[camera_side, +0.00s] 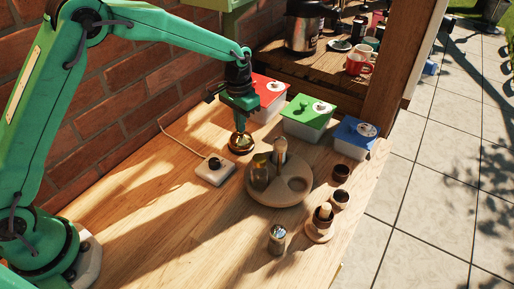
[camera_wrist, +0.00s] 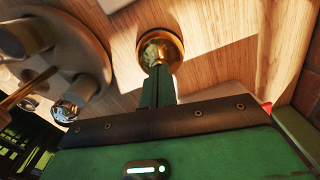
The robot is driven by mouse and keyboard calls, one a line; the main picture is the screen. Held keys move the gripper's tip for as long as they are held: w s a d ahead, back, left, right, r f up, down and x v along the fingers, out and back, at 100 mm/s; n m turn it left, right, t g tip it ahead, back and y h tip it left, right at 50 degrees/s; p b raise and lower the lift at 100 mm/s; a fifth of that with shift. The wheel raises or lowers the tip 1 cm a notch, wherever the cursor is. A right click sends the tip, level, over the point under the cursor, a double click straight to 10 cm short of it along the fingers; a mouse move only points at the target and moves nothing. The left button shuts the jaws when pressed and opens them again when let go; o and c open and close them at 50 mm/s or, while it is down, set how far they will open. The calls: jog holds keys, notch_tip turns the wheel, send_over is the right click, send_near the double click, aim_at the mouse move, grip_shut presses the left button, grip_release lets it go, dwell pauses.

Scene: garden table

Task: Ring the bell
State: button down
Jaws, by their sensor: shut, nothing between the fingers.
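The bell (camera_side: 241,146) is a small brass dome on the wooden table, left of the round wooden tray. My gripper (camera_side: 240,129) is shut, with its fingertips directly above the bell's top. In the wrist view the bell (camera_wrist: 160,47) shows just beyond the tips of my shut gripper (camera_wrist: 158,72). The fingers cover part of the bell there. I cannot tell whether the tips touch it.
A round wooden tray (camera_side: 262,196) holding bottles stands to the right. Red (camera_side: 270,90), green (camera_side: 308,112) and blue (camera_side: 356,135) lidded boxes line the back. The table's front left is clear.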

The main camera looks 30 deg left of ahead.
jog(key=shift+r, duration=0.85)
jog(key=shift+r, duration=0.15)
dwell(0.6)
notch_tip(320, 180, up, 6)
jog(key=shift+f, duration=0.1)
dwell(0.5)
